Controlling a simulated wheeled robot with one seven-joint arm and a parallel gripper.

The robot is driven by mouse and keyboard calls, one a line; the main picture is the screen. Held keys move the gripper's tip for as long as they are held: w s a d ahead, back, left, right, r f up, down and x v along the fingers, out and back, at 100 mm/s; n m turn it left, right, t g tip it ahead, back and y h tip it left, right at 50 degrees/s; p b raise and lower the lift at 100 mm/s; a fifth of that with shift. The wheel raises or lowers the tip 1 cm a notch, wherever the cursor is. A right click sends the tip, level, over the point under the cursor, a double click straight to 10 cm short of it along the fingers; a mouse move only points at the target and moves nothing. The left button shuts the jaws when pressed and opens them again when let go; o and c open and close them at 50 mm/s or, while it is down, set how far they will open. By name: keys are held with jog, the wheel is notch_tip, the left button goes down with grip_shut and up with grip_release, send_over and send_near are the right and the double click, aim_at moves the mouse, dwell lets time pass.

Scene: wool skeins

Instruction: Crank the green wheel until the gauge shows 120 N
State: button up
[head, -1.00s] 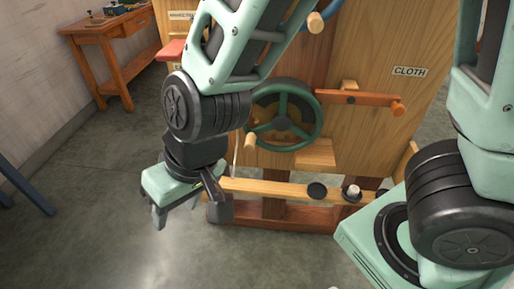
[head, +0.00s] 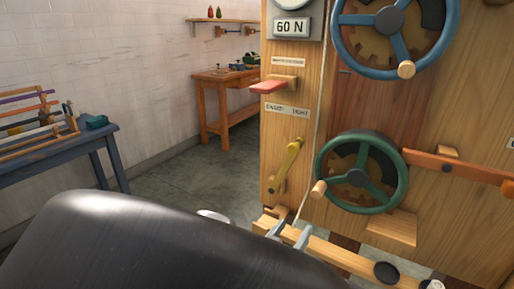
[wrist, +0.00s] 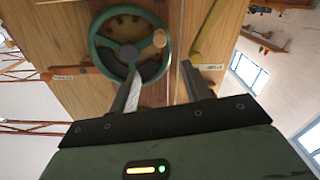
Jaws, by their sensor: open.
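The green wheel (head: 403,182) is mounted upright on the wooden machine front, with a pale wooden crank knob (head: 319,188) at its left side. In the wrist view the green wheel (wrist: 93,50) is ahead, and its knob (wrist: 160,38) shows just beyond the fingertips. My gripper (head: 290,228) is open and empty, below and left of the knob, apart from it. Its two fingers also show in the wrist view (wrist: 161,72). A plate (head: 291,27) reading 60 N sits under a round dial (head: 290,4) that is mostly cut off at the top.
A blue wheel (head: 338,35) with its own knob is above the green one. A yellow lever (head: 287,165) is left of the green wheel, and an orange bar (head: 455,165) is right of it. A wooden rail (head: 335,255) runs below.

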aim_at(315, 195)
jog(key=x, duration=1.6)
jog(key=shift+w+f, duration=0.1)
jog(key=shift+w, duration=0.05)
grip_shut()
